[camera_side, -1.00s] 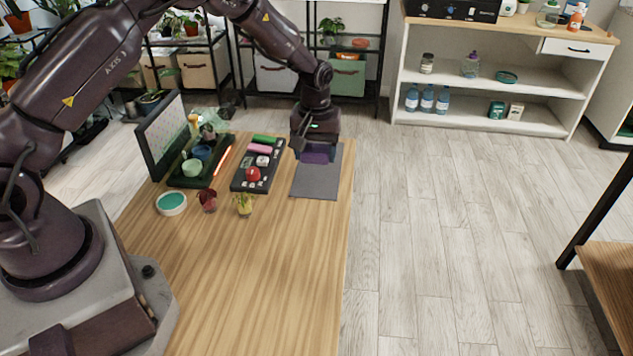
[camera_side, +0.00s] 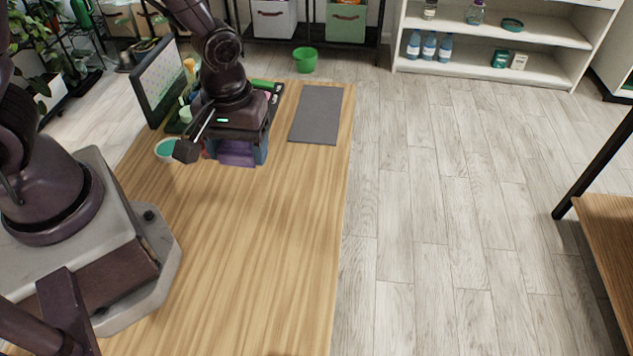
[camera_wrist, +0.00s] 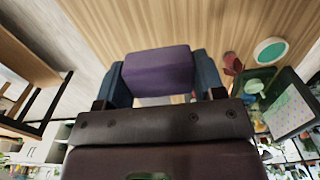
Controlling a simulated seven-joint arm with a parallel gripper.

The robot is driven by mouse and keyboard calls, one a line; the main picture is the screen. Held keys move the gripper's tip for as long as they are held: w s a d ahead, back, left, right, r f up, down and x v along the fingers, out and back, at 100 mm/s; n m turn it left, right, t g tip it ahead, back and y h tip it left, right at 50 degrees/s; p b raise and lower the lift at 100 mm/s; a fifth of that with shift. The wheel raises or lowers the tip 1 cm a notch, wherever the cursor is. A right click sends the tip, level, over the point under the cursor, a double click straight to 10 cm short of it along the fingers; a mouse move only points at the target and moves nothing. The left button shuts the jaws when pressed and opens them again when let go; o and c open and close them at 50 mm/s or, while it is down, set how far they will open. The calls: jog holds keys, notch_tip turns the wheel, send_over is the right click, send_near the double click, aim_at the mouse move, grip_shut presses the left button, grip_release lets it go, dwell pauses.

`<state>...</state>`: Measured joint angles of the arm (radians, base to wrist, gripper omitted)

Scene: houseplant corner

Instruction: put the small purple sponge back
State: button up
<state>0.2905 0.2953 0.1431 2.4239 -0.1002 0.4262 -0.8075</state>
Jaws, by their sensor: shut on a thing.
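The small purple sponge (camera_side: 238,153) is between the fingers of my gripper (camera_side: 237,152), which is shut on it. In the wrist view the purple sponge (camera_wrist: 158,71) sits squarely between the two blue fingers of my gripper (camera_wrist: 160,78). I cannot tell how high the sponge is above the table.
A grey mat (camera_side: 317,115) lies bare at the table's far right. A white bowl with a green inside (camera_side: 166,150) is left of my gripper. An upright board (camera_side: 157,80) stands at the back left. The front of the wooden table (camera_side: 240,260) is clear. A green pot (camera_side: 305,60) stands beyond the table.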

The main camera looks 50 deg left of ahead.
jog(key=shift+s+a+f, duration=0.1)
jog(key=shift+s+f, duration=0.1)
jog(key=shift+f, duration=0.1)
jog(key=w+d+f, duration=0.1)
jog(key=w+f, duration=0.3)
jog(key=w, duration=0.5)
send_over(317, 184)
jog(key=f, duration=0.3)
jog(key=s+f, duration=0.1)
jog(key=f, duration=0.1)
jog(key=shift+w+f, duration=0.15)
jog(key=shift+w, duration=0.1)
jog(key=shift+w+f, duration=0.2)
jog(key=shift+f, duration=1.55)
jog(key=shift+f, duration=0.15)
jog(key=o, duration=1)
jog(key=shift+c, duration=0.2)
